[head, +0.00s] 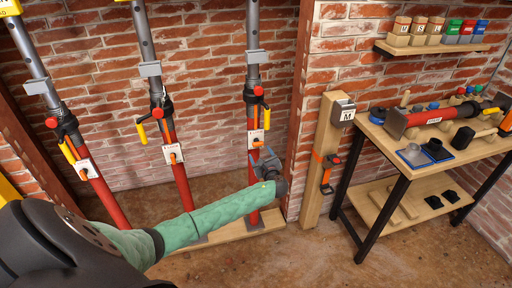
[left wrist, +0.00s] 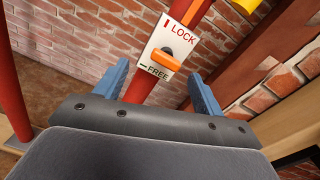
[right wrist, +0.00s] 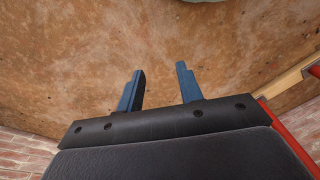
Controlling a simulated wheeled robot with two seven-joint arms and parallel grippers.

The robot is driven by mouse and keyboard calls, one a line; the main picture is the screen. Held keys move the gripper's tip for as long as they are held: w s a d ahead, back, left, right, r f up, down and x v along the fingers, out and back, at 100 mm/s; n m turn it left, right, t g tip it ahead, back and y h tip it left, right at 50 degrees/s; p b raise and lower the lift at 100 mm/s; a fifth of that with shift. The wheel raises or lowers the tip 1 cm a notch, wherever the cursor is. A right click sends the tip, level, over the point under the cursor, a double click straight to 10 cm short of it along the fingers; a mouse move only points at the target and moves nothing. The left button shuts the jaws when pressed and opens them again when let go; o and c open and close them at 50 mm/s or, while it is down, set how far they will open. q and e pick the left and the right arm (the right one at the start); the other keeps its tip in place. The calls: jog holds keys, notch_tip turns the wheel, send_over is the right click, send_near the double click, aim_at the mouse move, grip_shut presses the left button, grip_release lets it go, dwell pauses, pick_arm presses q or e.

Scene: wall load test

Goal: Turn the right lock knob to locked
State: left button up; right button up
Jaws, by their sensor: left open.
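The right prop's lock plate (head: 256,138) is white, on a red tube (head: 253,190). In the left wrist view the plate (left wrist: 188,35) reads LOCK at the top and FREE at the bottom. Its orange knob (left wrist: 163,60) lies slantwise across the lower half, nearer the FREE label; it also shows in the head view (head: 257,144). My left gripper (head: 267,162) is open, just below and in front of the knob. Its blue fingers (left wrist: 160,85) stand on either side of the tube, with nothing between them touching the knob. My right gripper (right wrist: 158,88) is open and empty above the floor.
Two similar props with plates (head: 173,154) (head: 88,168) stand to the left. A wooden post (head: 323,150) with a grey box (head: 343,112) stands to the right, beside a workbench (head: 400,165) with tools. A brick wall is behind; the front floor is clear.

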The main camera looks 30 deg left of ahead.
aim_at(258, 145)
pick_arm(q)
jog(key=w+a+m+p, duration=0.1)
jog(key=w+a+m, duration=0.3)
jog(key=shift+w+r+t+p, duration=0.15)
jog(key=shift+w+t+p, duration=0.15)
jog(key=shift+p, duration=0.05)
jog(key=shift+x, duration=1)
pick_arm(e)
notch_tip(258, 145, down, 7)
jog(key=d, duration=0.1)
jog(key=shift+s, duration=0.45)
jog(key=shift+f, duration=0.1)
pick_arm(q)
jog(key=c, duration=1)
pick_arm(e)
jog(key=shift+d, duration=0.1)
